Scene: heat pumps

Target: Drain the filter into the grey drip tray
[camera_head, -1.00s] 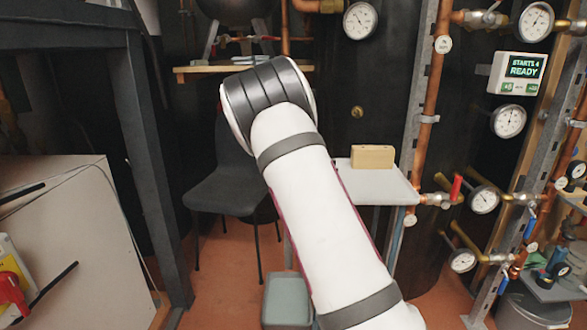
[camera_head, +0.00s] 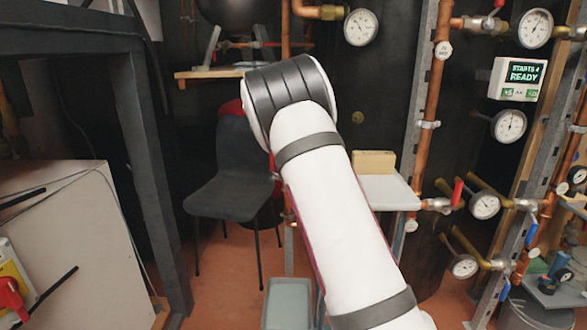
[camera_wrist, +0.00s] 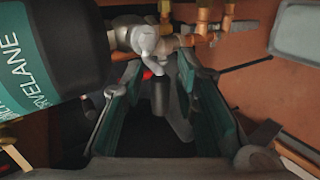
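A grey drip tray (camera_head: 288,303) sits on the floor at the bottom of the head view, left of my arm. A grey tray-like rim, apparently the same tray, shows at the top right of the wrist view (camera_wrist: 297,35). The head view hides my gripper behind my arm.
A dark chair (camera_head: 232,180) stands behind my arm. A white shelf (camera_head: 390,192) bears a tan block (camera_head: 374,162). Copper pipes (camera_head: 433,90) and gauges crowd the right. A white cabinet (camera_head: 70,250) stands at left. Some orange floor (camera_head: 225,265) is clear.

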